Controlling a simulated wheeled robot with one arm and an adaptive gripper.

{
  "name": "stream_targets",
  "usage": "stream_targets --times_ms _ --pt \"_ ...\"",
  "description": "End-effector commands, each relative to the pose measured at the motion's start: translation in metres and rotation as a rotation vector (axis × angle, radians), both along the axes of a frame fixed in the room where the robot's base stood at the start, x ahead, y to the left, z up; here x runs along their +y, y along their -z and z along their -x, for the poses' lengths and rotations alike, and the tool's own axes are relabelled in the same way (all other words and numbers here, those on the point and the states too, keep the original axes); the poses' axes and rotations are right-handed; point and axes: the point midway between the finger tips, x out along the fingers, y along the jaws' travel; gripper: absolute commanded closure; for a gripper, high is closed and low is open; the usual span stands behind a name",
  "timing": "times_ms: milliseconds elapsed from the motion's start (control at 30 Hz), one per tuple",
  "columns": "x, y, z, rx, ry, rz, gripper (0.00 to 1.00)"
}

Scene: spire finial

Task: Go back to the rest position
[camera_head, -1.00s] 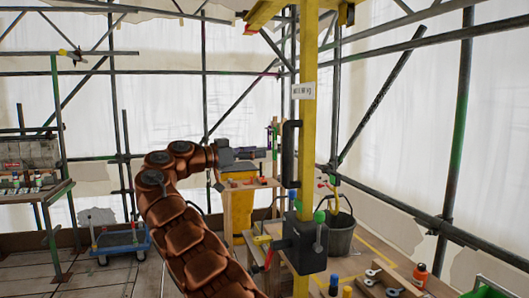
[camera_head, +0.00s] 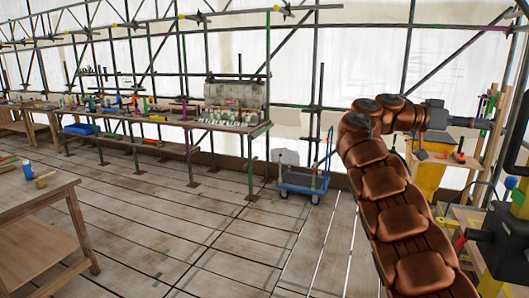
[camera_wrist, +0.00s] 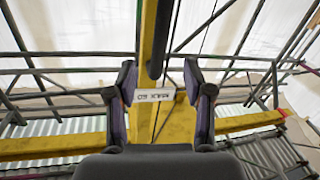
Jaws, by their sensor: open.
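My copper-coloured arm reaches up from the lower right of the head view and bends over to the right. My gripper (camera_head: 472,122) is at its end, pointing right, small in this view. In the wrist view my gripper (camera_wrist: 159,72) shows its two dark fingers wide apart with nothing held between them. A yellow post (camera_wrist: 147,40) with a dark bar along it and a white label (camera_wrist: 154,95) stands beyond the fingers. I cannot tell how far off it is.
A blue trolley (camera_head: 303,182) stands on the plank floor left of my arm. A long bench (camera_head: 180,122) runs along the scaffold wall, and a wooden table (camera_head: 35,208) is at left. A black vice-like block (camera_head: 500,237) is close at lower right. The middle floor is clear.

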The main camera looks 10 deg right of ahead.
Motion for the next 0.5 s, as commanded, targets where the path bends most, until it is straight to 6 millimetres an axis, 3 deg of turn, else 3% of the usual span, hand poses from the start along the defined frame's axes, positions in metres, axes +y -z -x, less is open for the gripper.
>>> stream_targets --times_ms 267,500 --pt "0.022 0.023 0.032 0.237 -0.054 -0.215 0.48" --pt "0.047 0.064 0.072 0.404 -0.137 -0.435 0.48"
